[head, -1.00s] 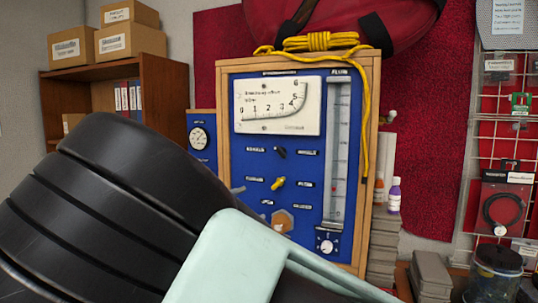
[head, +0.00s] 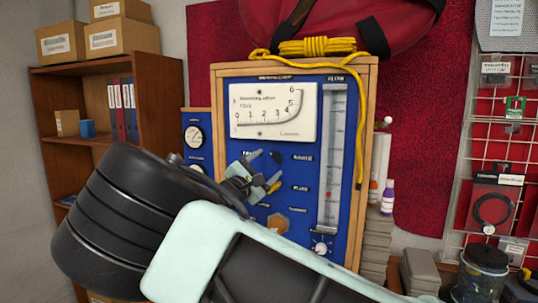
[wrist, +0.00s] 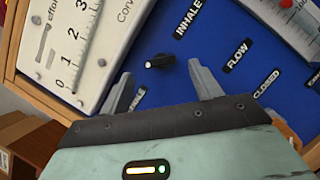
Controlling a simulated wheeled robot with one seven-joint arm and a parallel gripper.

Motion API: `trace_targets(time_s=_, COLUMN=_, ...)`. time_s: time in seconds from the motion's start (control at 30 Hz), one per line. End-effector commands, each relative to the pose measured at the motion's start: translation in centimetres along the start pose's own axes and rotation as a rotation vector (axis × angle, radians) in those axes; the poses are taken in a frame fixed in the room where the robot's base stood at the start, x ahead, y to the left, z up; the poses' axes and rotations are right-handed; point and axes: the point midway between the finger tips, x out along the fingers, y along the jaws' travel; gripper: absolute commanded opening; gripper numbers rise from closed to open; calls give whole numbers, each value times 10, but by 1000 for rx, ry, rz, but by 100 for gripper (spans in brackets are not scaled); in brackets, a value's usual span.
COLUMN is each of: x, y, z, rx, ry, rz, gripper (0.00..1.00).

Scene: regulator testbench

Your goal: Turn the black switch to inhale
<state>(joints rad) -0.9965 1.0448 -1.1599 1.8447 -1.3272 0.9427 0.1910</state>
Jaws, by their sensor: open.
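The black switch (wrist: 160,61) is a small knob on the blue panel (head: 293,175), ahead of and between my open fingertips in the wrist view. My gripper (wrist: 163,84) is open and empty. In the head view my gripper (head: 263,169) is in front of the panel beside the black switch (head: 277,157).
A white gauge (head: 272,110) is above the switch, and a flow tube (head: 332,160) stands to its right. Yellow rope (head: 363,130) hangs down the wooden frame's right side.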

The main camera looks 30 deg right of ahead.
Motion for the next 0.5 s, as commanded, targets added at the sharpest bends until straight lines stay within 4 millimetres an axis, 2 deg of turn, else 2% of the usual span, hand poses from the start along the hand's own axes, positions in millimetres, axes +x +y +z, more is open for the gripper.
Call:
trace_targets(time_s=0.03, x=10, y=2, z=2, rx=-1, ry=-1, rz=-2, gripper=64)
trace_targets(time_s=0.2, x=26, y=1, z=1, rx=0, ry=0, rz=0, gripper=64)
trace_targets(time_s=0.5, x=31, y=0, z=-1, rx=1, ry=1, rz=0, gripper=64)
